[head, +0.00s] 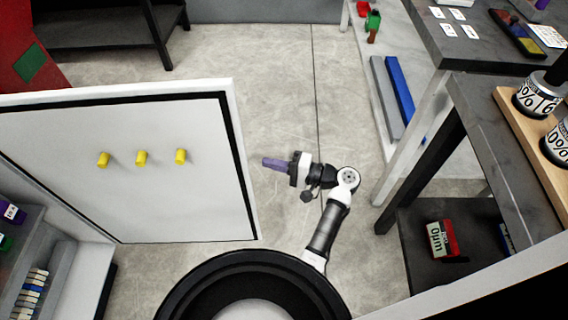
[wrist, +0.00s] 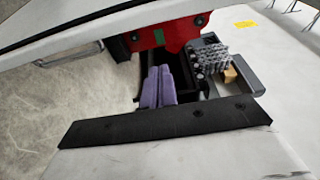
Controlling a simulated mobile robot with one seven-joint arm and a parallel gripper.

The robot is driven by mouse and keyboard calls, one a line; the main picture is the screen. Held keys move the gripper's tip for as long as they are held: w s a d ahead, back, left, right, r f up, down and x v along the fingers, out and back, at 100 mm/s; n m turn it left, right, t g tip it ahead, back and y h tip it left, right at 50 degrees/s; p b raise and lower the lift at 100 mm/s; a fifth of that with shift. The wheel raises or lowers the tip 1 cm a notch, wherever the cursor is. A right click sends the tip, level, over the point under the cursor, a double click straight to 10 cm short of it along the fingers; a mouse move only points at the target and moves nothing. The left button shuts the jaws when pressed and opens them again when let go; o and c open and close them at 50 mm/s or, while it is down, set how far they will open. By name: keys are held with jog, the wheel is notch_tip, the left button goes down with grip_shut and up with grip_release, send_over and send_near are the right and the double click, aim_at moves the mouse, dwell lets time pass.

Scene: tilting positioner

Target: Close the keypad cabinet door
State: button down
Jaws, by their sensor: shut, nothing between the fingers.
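The cabinet door (head: 70,150) stands wide open at the left in the head view. Its white inner face has a black seal around the edge and three yellow pegs. Part of the cabinet (head: 75,270) shows at lower left, with the door swung out from it. My gripper (head: 268,162) is just right of the door's free edge, with its purple fingers pointing toward it. A small gap shows between them in this view; contact cannot be told. In the wrist view the purple fingers (wrist: 158,88) are together and empty. No keypad can be made out.
A dark table (head: 490,130) with a wooden board and cans stands at the right, with a lower shelf holding a red box (head: 442,239). Grey and blue bars (head: 400,85) lie behind. Bare concrete floor (head: 285,85) is clear beyond my arm. A red object (head: 28,50) is at upper left.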

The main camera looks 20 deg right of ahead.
jog(key=shift+s+a+p, duration=0.25)
jog(key=shift+a+p, duration=0.05)
jog(key=shift+a, duration=0.45)
jog(key=shift+s+a+p, duration=0.25)
jog(key=shift+a+p, duration=0.05)
jog(key=shift+a, duration=0.45)
jog(key=shift+s+a+p, duration=0.25)
jog(key=shift+a+p, duration=0.05)
jog(key=shift+a, duration=0.45)
